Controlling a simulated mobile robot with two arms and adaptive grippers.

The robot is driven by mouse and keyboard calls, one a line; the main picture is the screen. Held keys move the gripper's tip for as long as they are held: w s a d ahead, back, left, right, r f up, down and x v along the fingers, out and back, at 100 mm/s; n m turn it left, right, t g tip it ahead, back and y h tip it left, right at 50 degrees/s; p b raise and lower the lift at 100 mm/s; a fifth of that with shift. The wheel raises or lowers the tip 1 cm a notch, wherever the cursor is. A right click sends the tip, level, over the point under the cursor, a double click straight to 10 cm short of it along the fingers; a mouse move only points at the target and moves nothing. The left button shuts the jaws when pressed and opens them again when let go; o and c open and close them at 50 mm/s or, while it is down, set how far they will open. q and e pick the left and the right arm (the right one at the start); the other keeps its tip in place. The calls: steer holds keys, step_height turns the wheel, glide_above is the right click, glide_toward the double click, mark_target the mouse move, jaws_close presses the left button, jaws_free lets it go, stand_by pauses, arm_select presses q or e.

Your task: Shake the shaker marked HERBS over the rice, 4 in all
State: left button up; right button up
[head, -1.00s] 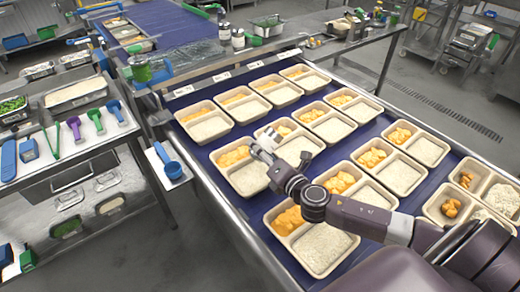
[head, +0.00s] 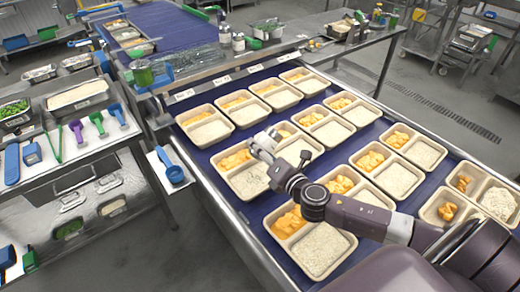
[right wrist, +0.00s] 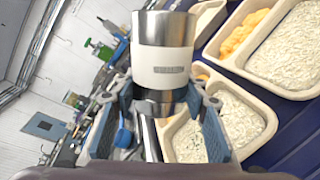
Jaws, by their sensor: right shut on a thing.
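My right gripper (head: 264,147) is over the trays on the blue belt, near a tray in the front row. In the right wrist view the gripper (right wrist: 162,100) is shut on a steel shaker (right wrist: 163,30) with a pale label band. The label's print is too small to read. The rice (head: 248,182) lies in the tray's compartment just below the gripper, beside orange pieces (head: 236,159). Close rice (right wrist: 238,112) in the right wrist view shows dark specks. My left gripper is out of view.
Several two-part trays with rice and orange food fill the blue belt (head: 262,208). Small containers (head: 238,42) stand on the shelf behind the belt.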

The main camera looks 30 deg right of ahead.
step_height(320, 180, down, 3)
steer(key=shift+r+b, duration=0.1)
steer(key=shift+b, duration=0.9)
steer(key=shift+r, duration=0.1)
step_height(320, 180, up, 3)
steer(key=p, duration=0.3)
steer(key=shift+r+p, duration=0.15)
steer(key=shift+p, duration=0.2)
step_height(320, 180, down, 4)
steer(key=b, duration=0.3)
steer(key=shift+r, duration=0.25)
steer(key=shift+r, duration=0.1)
